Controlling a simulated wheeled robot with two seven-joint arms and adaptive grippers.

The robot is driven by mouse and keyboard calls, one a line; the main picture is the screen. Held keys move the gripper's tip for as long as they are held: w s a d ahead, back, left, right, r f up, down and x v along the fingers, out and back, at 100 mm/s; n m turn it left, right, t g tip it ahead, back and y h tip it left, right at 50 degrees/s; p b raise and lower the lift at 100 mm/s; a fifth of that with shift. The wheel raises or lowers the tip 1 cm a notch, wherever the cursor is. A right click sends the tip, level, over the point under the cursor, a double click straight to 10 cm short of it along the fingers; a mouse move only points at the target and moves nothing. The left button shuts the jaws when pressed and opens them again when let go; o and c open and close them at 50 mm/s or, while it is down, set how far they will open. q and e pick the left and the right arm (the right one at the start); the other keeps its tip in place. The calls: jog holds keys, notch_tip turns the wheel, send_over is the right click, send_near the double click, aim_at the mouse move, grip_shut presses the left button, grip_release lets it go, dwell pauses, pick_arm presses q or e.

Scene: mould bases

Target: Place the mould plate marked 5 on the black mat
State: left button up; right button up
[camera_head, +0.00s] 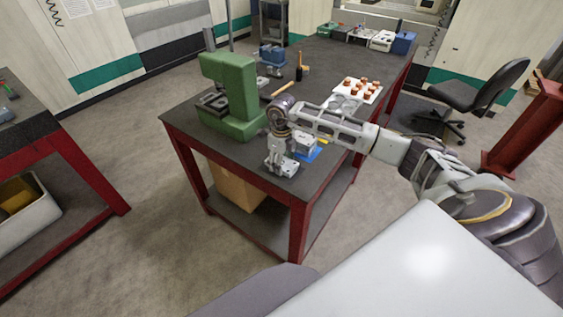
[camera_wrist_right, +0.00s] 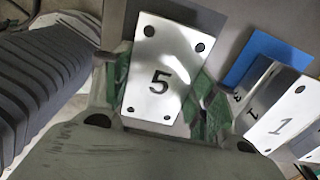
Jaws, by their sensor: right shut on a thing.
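My right gripper (camera_head: 281,170) is over the near corner of the red-legged workbench. In the right wrist view, its green-padded fingers stand on both sides of the mould plate marked 5 (camera_wrist_right: 161,66), and it is shut on that plate. The plate is a shiny metal block with dark holes near its corners, its numbered face towards the wrist camera. I cannot tell whether it touches the bench. I cannot clearly make out a black mat against the dark bench top. My left gripper is not in view.
A block marked 1 (camera_wrist_right: 283,112) stands close right of the gripper, beside a blue sheet (camera_wrist_right: 252,57) that also shows in the head view (camera_head: 311,154). A green machine (camera_head: 232,95) stands left of the gripper. A white tray (camera_head: 371,98) with orange-brown pieces lies farther back.

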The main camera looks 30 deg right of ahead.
jog(key=shift+f, duration=0.1)
jog(key=shift+f, duration=0.15)
jog(key=o, duration=1.4)
jog(key=shift+r, duration=0.2)
notch_tip(320, 180, up, 10)
jog(key=shift+f+b, duration=0.15)
jog(key=shift+b, duration=0.7)
notch_tip(320, 180, up, 2)
jog(key=shift+r, duration=0.1)
